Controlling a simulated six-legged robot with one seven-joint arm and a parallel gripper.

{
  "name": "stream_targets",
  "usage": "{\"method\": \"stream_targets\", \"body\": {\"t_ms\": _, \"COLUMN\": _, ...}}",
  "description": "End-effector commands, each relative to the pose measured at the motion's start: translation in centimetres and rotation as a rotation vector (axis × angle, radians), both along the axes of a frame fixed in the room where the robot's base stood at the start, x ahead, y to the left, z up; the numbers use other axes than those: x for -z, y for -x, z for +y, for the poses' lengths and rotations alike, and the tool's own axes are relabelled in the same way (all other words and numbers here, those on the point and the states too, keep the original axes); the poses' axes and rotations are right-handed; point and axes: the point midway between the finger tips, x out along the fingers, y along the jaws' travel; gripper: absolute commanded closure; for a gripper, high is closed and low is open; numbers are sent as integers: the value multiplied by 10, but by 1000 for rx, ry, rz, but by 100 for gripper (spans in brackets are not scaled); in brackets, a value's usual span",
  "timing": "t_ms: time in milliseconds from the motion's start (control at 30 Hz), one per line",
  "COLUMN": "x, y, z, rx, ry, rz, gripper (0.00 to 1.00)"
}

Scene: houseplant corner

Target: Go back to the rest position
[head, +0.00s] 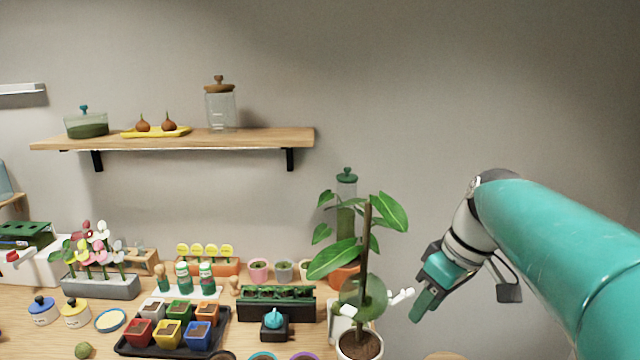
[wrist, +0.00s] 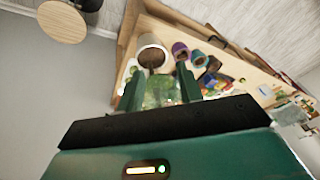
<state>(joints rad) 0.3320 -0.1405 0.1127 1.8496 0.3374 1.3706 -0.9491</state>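My gripper (head: 424,302) hangs at the end of my teal arm, in the right half of the head view, just right of the tall potted plant. In the wrist view its two green fingers stand apart, and my gripper (wrist: 159,82) is open. Something blurred and green shows between the fingers; I cannot tell whether it is touched. The tall plant has broad leaves (head: 390,212), a brown stake and a white pot (head: 348,346) of soil. The pot (wrist: 151,48) also shows beyond the fingers in the wrist view.
A small white branched piece (head: 400,298) lies between plant and gripper. The table holds a black tray (head: 130,346) of coloured pots, a black planter (head: 262,312) and flowers in a grey trough (head: 100,290). A wooden shelf (head: 270,138) is above. The wall side at upper right is clear.

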Motion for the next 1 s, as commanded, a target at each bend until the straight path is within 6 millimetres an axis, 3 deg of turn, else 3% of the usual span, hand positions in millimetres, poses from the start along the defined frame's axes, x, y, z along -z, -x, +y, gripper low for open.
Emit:
{"method": "stream_targets", "body": {"t_ms": 33, "x": 3, "y": 17, "z": 7, "rx": 60, "ry": 32, "rz": -10, "gripper": 64}}
{"method": "stream_targets", "body": {"t_ms": 300, "x": 37, "y": 89, "z": 20, "rx": 420, "ry": 119, "rz": -109, "gripper": 64}}
{"method": "stream_targets", "body": {"t_ms": 500, "x": 66, "y": 128, "z": 21, "rx": 624, "ry": 92, "rz": -206, "gripper": 64}}
{"method": "stream_targets", "body": {"t_ms": 700, "x": 79, "y": 140, "z": 20, "rx": 701, "ry": 66, "rz": -243, "gripper": 64}}
{"method": "stream_targets", "body": {"t_ms": 1000, "x": 79, "y": 140, "z": 20, "rx": 705, "ry": 66, "rz": -242, "gripper": 64}}
